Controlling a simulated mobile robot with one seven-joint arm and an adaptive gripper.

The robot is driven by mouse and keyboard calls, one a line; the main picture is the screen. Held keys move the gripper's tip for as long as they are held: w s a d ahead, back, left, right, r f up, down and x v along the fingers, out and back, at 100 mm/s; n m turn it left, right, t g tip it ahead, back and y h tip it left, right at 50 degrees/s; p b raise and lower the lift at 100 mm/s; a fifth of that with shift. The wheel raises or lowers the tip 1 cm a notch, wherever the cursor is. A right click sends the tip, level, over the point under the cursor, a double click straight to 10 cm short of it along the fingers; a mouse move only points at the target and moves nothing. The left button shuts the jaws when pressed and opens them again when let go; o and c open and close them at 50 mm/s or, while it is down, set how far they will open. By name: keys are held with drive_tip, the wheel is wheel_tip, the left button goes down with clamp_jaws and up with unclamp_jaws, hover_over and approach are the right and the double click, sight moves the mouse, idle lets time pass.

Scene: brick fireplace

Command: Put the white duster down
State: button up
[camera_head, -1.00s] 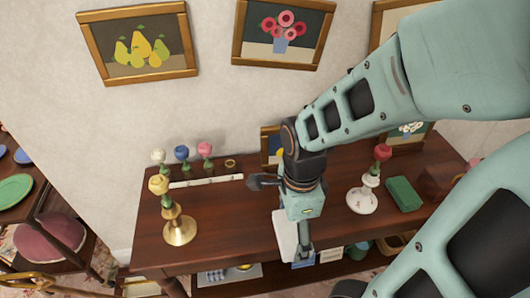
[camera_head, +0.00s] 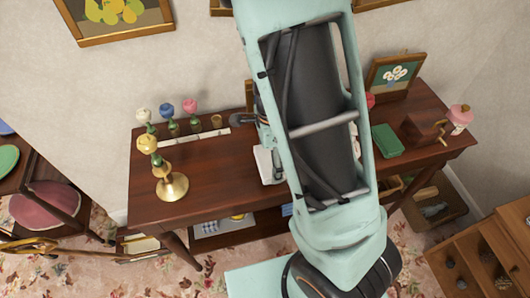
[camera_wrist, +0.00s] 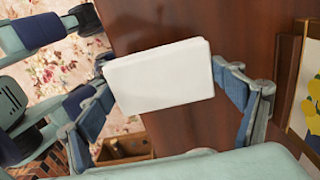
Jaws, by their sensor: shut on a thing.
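The white duster (camera_wrist: 160,78) shows in the wrist view as a plain white block between the two blue fingers of my gripper (camera_wrist: 163,68). My gripper is shut on it, one finger at each side. In the wrist view the brown wooden table top lies behind the block. In the head view a white corner of the duster (camera_head: 266,166) shows over the dark wooden table (camera_head: 219,158), near the front middle. My arm hides the rest of it and most of the gripper. I cannot tell whether the duster touches the table top.
A brass candlestick (camera_head: 172,187) with a yellow rose stands at the table's left, with several flowers behind it. A green box (camera_head: 387,141), a brown box with a crank (camera_head: 424,128) and a framed picture (camera_head: 392,75) are at the right. Bare wood shows between candlestick and duster.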

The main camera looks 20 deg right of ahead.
sight(268, 164)
drive_tip(key=shift+w+f, duration=0.7)
drive_tip(key=shift+f, duration=0.15)
drive_tip(key=shift+w+f, duration=0.15)
drive_tip(key=shift+f, duration=0.7)
drive_tip(key=shift+w+f, duration=0.15)
drive_tip(key=shift+f, duration=0.65)
drive_tip(key=o, duration=0.9)
drive_tip(key=shift+f, duration=0.1)
